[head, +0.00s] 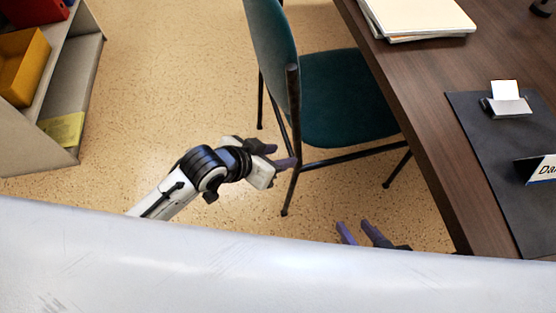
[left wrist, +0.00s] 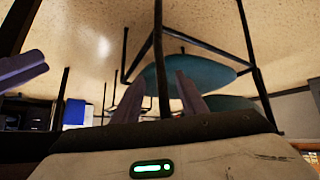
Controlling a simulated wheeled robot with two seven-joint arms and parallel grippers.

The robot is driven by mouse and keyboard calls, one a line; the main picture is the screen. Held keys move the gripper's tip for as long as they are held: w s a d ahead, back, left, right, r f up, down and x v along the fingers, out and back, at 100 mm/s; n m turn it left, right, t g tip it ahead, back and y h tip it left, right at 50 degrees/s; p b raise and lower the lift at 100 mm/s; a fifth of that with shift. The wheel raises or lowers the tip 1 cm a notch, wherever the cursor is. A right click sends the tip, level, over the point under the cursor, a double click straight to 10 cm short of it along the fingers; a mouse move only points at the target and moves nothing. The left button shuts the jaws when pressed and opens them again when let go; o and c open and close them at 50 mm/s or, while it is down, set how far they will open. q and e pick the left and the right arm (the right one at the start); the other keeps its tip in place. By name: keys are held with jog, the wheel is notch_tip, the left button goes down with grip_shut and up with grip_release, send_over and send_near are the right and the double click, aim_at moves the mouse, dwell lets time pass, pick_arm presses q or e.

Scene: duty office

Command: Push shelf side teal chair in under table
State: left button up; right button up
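The teal chair (head: 345,95) stands beside the dark wooden table (head: 415,95), its seat partly hidden by the table edge and its backrest on the side toward the shelf. My left gripper (head: 276,155) is beside the chair's near back post, low down, with its fingers apart. In the left wrist view, a dark chair post (left wrist: 158,60) runs up between the two fingers (left wrist: 160,100); I cannot tell whether they touch it. The teal seat (left wrist: 205,72) shows behind. My right gripper (head: 362,233) is open and empty below the chair, left of the table.
A grey shelf (head: 90,85) with a yellow bin (head: 22,68) stands at the left. Papers (head: 415,15), a dark desk mat (head: 475,125) and a name plate (head: 540,169) are on the table. The speckled floor between shelf and chair is clear.

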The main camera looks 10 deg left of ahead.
aim_at(295, 153)
jog(key=shift+s, duration=0.1)
